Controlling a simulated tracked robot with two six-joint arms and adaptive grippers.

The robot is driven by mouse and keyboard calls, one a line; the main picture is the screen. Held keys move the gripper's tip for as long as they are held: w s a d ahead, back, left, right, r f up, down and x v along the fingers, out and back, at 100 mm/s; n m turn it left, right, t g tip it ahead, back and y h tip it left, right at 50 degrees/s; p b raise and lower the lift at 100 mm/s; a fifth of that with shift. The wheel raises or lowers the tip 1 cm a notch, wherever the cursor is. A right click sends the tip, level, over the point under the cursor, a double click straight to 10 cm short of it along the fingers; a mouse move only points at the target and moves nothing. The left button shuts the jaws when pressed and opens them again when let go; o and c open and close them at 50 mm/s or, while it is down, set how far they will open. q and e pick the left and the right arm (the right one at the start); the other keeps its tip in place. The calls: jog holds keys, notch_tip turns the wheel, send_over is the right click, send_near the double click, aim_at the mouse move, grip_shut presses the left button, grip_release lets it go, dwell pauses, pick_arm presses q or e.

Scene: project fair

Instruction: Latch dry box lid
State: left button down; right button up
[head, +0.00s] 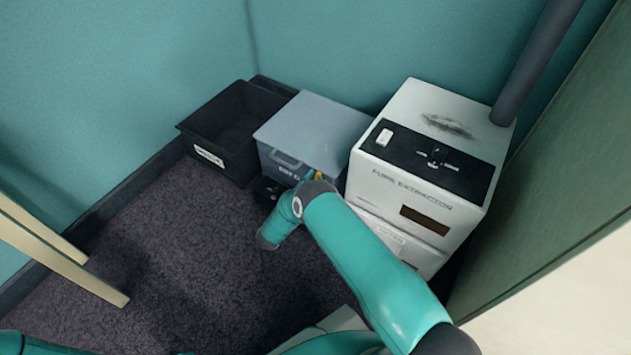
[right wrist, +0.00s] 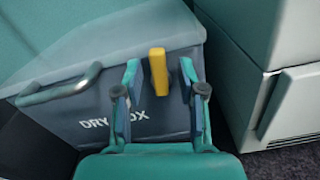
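The blue-grey dry box (head: 312,125) stands on the carpet against the back wall, its lid lying on top. It also shows in the right wrist view (right wrist: 60,115), with a grey handle (right wrist: 62,88) and "DRY BOX" lettering. A yellow latch (right wrist: 158,72) sits at the front rim; in the head view only a bit of it (head: 318,175) shows beside my arm. I cannot tell whether it is fastened. My right gripper (right wrist: 160,78) is open in front of the box, its fingers on either side of the latch with gaps. My left gripper is out of view.
A white fume extractor (head: 420,175) stands close on the right of the box, with a dark pipe (head: 535,60) behind. An open black bin (head: 232,120) stands on the left. Pale legs (head: 60,255) are at far left. The carpet (head: 180,240) in front is clear.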

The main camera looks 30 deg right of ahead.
grip_shut()
jog(key=n+b, duration=0.3)
jog(key=shift+w+a, duration=0.2)
jog(key=shift+w, duration=0.15)
jog(key=shift+o, duration=0.8)
grip_release()
jog(key=v, duration=1.2)
